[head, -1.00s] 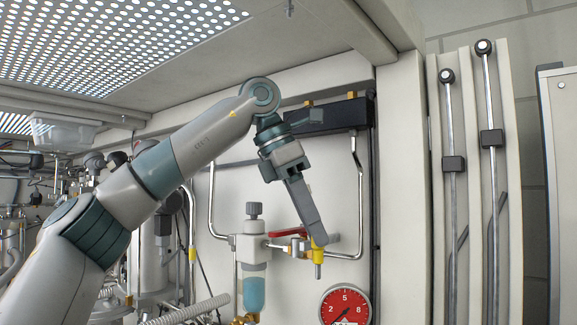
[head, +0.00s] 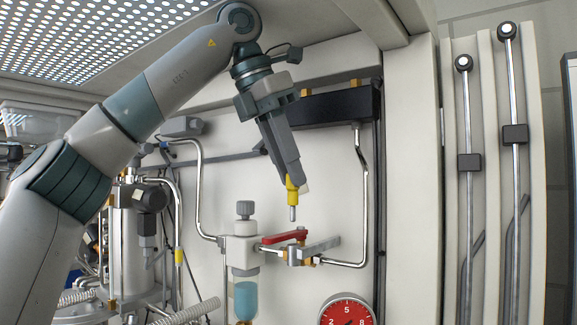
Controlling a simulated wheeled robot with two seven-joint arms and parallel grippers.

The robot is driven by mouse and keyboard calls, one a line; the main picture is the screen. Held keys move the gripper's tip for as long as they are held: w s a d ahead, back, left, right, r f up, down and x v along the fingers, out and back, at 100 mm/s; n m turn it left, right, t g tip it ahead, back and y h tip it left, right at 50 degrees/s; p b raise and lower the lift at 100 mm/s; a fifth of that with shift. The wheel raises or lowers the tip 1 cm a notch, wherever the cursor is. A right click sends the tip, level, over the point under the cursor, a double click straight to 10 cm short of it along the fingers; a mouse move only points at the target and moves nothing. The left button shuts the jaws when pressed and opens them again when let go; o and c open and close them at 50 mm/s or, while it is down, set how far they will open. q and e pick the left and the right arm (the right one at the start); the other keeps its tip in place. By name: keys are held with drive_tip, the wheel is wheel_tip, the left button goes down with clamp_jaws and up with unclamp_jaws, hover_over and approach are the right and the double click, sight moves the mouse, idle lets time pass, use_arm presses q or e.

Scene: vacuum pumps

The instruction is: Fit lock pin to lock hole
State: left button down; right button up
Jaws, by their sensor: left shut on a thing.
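My left gripper (head: 288,170) points downward and is shut on the lock pin (head: 293,196), which has a yellow head and a silver shank. The pin hangs upright, its tip a little above the valve and apart from it. The valve has a red handle (head: 283,237) and a grey metal bracket (head: 318,247) at its right end. The lock hole itself is too small to make out; the bracket lies just below the pin. My right gripper is not in view.
A filter with a blue bowl (head: 246,297) stands left of the valve, and a red gauge (head: 347,312) sits below it. Bent metal pipes (head: 362,200) run along the pale panel. A black block (head: 335,107) is above, and two vertical rods stand at right.

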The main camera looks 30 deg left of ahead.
sight(293, 193)
use_arm(q)
drive_tip(key=shift+s+d+f, duration=0.2)
drive_tip(key=shift+d+f, duration=0.05)
drive_tip(key=shift+f, duration=0.75)
drive_tip(key=shift+w+a+f, duration=0.15)
drive_tip(key=shift+f, duration=0.1)
drive_tip(key=shift+d, duration=0.2)
